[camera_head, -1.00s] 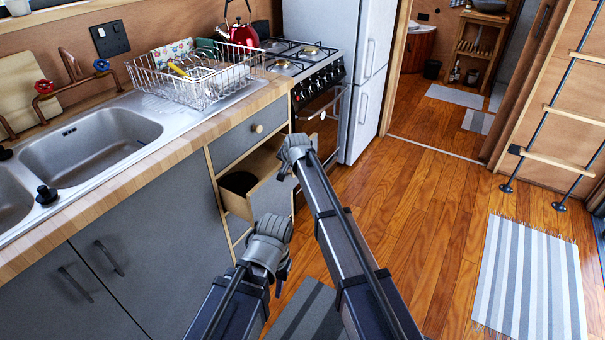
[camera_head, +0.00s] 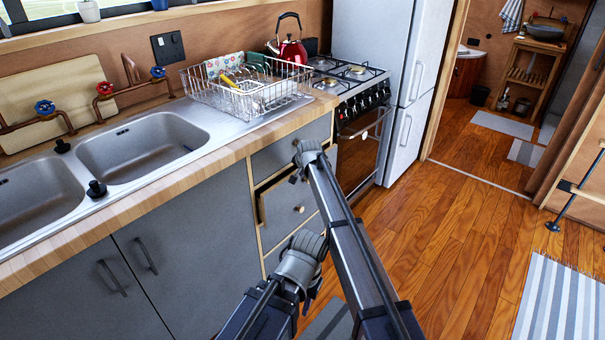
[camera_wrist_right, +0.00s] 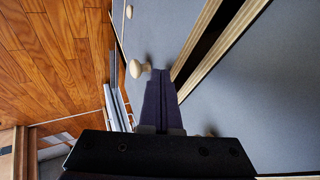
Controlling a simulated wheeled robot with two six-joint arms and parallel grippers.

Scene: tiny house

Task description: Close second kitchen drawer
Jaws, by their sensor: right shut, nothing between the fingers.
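The second kitchen drawer (camera_head: 284,208) has a grey front with a round wooden knob (camera_head: 298,209). It stands slightly out from the cabinet, with a gap at its upper left side. In the right wrist view, a dark gap (camera_wrist_right: 208,42) runs between light wooden edges beside the drawer front, and a round knob (camera_wrist_right: 137,68) shows. My right gripper (camera_wrist_right: 160,74) is shut and empty, its tips over the grey front just beside that knob. I cannot tell if they touch. In the head view my right arm hides part of the drawers. My left gripper is not in view.
A top drawer (camera_head: 288,148) sits above under the wooden counter (camera_head: 150,190). A stove (camera_head: 358,135) and white fridge (camera_head: 400,90) stand to the right. The wooden floor (camera_head: 445,220) right of my arm is clear up to the striped rug (camera_head: 560,300).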

